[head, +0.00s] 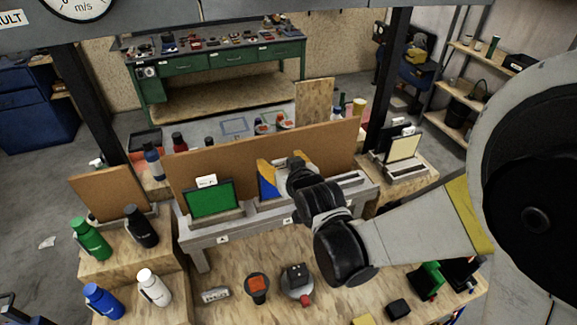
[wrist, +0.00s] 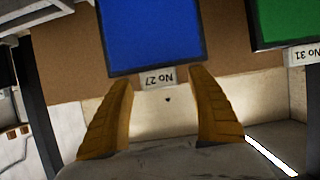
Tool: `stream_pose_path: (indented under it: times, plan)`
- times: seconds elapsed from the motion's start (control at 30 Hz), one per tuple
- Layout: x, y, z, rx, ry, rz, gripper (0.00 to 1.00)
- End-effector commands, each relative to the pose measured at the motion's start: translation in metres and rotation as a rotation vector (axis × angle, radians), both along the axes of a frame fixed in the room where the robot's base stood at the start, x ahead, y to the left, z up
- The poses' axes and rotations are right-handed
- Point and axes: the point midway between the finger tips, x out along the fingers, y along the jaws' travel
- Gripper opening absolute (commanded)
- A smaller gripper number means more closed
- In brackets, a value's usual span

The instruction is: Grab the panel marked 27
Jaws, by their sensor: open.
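The panel marked 27 is a blue rectangle (wrist: 150,35) at the top middle of the wrist view. Its white "No 27" label (wrist: 158,78) shows upside down at its edge. In the head view a strip of this blue panel (head: 267,188) shows beside my gripper, which hides the rest. My gripper (wrist: 162,76) has its two yellow fingers spread, with the label between the tips in the picture. I cannot tell whether the fingers touch the panel. In the head view my gripper (head: 287,163) is above the grey bench.
A green panel (head: 212,199) stands to the left; the wrist view shows it (wrist: 285,20) with label "No 31" (wrist: 304,55). A brown board (head: 215,165) rises behind.

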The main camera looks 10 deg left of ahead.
Motion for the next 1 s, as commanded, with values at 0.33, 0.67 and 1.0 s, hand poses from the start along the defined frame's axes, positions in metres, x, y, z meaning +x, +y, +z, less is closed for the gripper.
stream_pose_path:
  times: [0.33, 0.67, 1.0]
  plan:
    - [0.0, 0.0, 0.0, 0.0, 0.0, 0.0, 0.0]
    - [0.0, 0.0, 0.003, 0.001, -0.001, 0.0, 0.0]
    - [0.0, 0.0, 0.029, 0.001, -0.001, 0.0, 0.0]
